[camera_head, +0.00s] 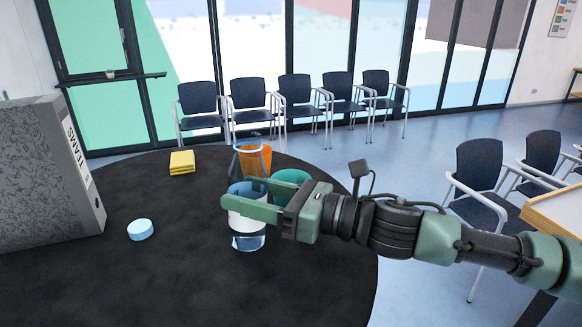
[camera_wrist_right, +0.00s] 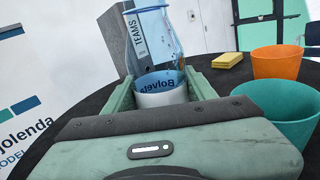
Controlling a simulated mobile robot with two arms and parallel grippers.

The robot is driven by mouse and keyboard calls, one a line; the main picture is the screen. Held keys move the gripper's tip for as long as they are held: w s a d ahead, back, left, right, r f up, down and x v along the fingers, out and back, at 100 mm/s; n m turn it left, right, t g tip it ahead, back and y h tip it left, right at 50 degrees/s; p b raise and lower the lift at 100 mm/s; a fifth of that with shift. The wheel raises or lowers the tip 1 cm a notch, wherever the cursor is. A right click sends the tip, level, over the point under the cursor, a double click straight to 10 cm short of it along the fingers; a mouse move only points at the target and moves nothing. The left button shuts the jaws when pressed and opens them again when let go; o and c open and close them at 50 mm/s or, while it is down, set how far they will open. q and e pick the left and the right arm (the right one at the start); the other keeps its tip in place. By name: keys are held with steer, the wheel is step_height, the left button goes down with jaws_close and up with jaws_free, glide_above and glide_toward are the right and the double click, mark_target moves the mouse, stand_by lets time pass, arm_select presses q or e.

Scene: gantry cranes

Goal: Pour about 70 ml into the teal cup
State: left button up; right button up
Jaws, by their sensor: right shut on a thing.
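A clear bluish bottle with a white band (camera_head: 248,242) stands upright near the right part of the dark round table; it also shows in the wrist view (camera_wrist_right: 160,98). My right gripper (camera_head: 236,202) is shut on it around the white band, one finger on each side. I cannot tell whether its base touches the table. The teal cup (camera_head: 291,176) is just behind my right gripper, upright and partly hidden by it. My left gripper is not in view.
An orange cup (camera_head: 257,160) stands behind the bottle, close to the teal cup. A yellow block (camera_head: 182,163), a light-blue disc (camera_head: 140,229) and a large grey binder (camera_head: 45,180) are to the left. The front of the table (camera_head: 180,285) is clear.

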steer(key=shift+n+p, duration=0.3)
steer(key=shift+n, duration=0.3)
steer(key=shift+f, duration=0.1)
stand_by(2.2)
